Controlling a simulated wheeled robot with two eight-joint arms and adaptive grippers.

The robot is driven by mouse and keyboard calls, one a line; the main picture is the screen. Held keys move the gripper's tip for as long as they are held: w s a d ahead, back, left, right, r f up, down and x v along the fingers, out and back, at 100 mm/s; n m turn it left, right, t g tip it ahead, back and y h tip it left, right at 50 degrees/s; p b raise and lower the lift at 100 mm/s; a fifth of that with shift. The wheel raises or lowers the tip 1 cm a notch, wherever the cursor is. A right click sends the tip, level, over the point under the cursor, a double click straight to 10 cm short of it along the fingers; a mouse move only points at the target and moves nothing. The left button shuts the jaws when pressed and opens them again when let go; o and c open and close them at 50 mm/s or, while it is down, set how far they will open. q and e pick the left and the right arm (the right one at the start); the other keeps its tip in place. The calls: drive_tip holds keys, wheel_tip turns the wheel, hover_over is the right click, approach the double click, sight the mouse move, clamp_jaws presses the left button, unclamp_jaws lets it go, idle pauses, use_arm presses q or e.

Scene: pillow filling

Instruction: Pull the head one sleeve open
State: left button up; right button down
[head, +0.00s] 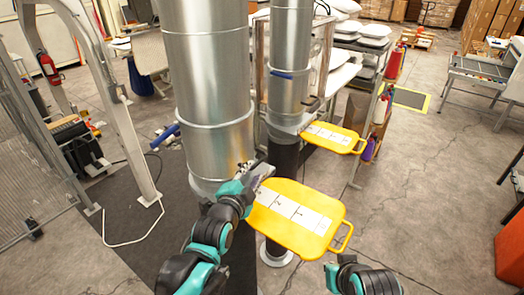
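A large silver filling tube (208,75) stands upright at centre left, with a ring around its lower part. My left gripper (262,170) is at the right side of the tube's lower end, by the upper left edge of a yellow paddle-shaped plate (325,204). The plate has a white marked strip and a loop handle (344,236) on its right. Whether the gripper touches the tube or plate, and whether its fingers are open, I cannot tell. No separate sleeve is clear on this tube.
A second silver tube (289,60) stands behind, with a dark lower part (284,152) and another yellow plate (333,137). A grey frame post (130,110) rises at left. A shelf of white pillows (360,42) is behind. Floor at right is mostly clear.

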sight(258, 164)
use_arm(q)
drive_tip(key=shift+b+x, duration=0.3)
drive_tip(key=shift+x, duration=3.6)
clamp_jaws()
